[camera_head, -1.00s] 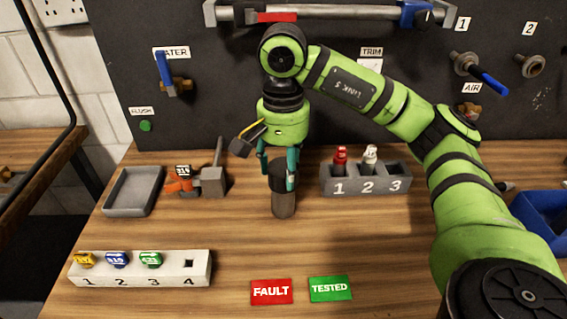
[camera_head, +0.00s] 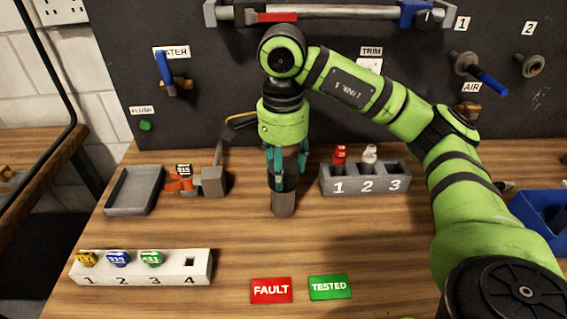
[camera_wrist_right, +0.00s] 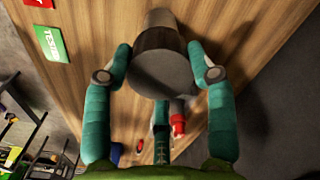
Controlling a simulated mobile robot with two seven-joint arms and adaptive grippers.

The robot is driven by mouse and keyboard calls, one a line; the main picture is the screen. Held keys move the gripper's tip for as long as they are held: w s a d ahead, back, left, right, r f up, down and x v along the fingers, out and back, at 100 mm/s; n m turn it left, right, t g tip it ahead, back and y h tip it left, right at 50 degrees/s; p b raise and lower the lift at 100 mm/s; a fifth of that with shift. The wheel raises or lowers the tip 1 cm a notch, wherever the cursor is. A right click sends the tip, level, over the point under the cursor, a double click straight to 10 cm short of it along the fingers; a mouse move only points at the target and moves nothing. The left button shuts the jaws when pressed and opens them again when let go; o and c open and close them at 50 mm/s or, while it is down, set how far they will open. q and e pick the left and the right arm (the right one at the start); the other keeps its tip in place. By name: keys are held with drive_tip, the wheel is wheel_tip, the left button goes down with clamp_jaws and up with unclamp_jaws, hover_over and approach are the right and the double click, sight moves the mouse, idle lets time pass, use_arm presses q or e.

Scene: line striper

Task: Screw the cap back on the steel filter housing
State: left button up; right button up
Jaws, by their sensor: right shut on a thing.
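The steel filter housing (camera_head: 284,203) stands upright on the wooden bench near the middle. Its dark cap (camera_head: 287,178) sits at the housing's top, in line with it; I cannot tell how far the threads are engaged. My right gripper (camera_head: 288,171) comes down from above with its teal fingers around the cap. In the right wrist view the gripper (camera_wrist_right: 160,74) has one finger on each side of the cap (camera_wrist_right: 164,75), and the housing (camera_wrist_right: 160,18) shows beyond it. My left gripper is not in view.
A grey block (camera_head: 365,188) with a red-topped and a white-topped bottle stands just right of the housing. A white tag rack (camera_head: 200,268) and FAULT (camera_head: 271,290) and TESTED (camera_head: 330,287) cards lie in front.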

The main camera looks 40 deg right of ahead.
drive_tip(key=m, duration=0.4)
drive_tip(key=shift+f, duration=0.1)
drive_tip(key=o, duration=1.5)
drive_tip(key=o, duration=0.3)
drive_tip(key=shift+r+p, duration=3.4)
drive_tip(key=shift+r, duration=0.2)
